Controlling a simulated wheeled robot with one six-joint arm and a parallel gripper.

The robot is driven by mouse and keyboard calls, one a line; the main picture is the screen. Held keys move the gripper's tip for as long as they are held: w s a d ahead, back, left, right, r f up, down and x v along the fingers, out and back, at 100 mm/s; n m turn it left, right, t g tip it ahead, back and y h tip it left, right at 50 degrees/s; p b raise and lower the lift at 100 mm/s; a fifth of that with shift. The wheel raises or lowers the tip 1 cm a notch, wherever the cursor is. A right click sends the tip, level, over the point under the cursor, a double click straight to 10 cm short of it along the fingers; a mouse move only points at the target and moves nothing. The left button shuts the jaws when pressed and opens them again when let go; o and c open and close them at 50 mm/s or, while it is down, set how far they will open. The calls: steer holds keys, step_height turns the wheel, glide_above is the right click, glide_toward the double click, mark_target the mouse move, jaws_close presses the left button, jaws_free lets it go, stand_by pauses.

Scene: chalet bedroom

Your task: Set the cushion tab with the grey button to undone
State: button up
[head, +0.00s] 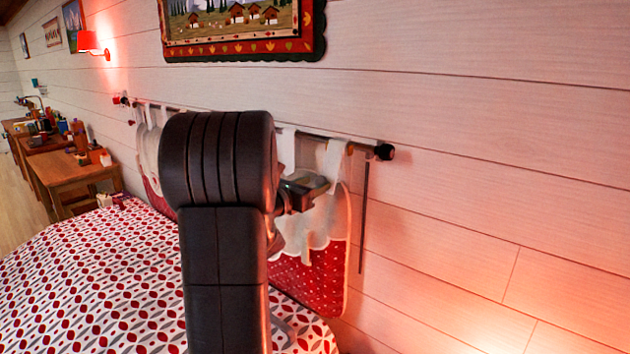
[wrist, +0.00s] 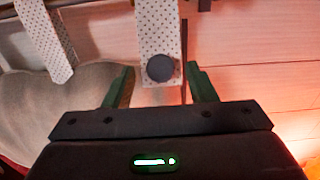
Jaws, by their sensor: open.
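The cushion tab (wrist: 158,22) is a white strip with small dark dots, hanging down from the rod in the wrist view. The round grey button (wrist: 160,68) shows near its lower end. My gripper (wrist: 160,70) is open, one green finger on each side of the button, with visible gaps to the tab. I cannot tell whether the button is fastened. In the head view my gripper (head: 308,190) is at the right part of the hanging cushion (head: 322,280), below a white tab (head: 333,158). My arm hides much of the cushion, and the grey button cannot be made out there.
The dark rod (head: 362,149) runs along the plank wall and ends in a black knob (head: 384,152). A thin grey bar (head: 364,215) hangs beside the cushion. Another dotted tab (wrist: 45,40) is at left. The patterned bed (head: 90,270) lies below; the right wall is bare.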

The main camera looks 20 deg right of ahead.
steer(key=shift+w+d, duration=0.3)
steer(key=shift+d, duration=0.25)
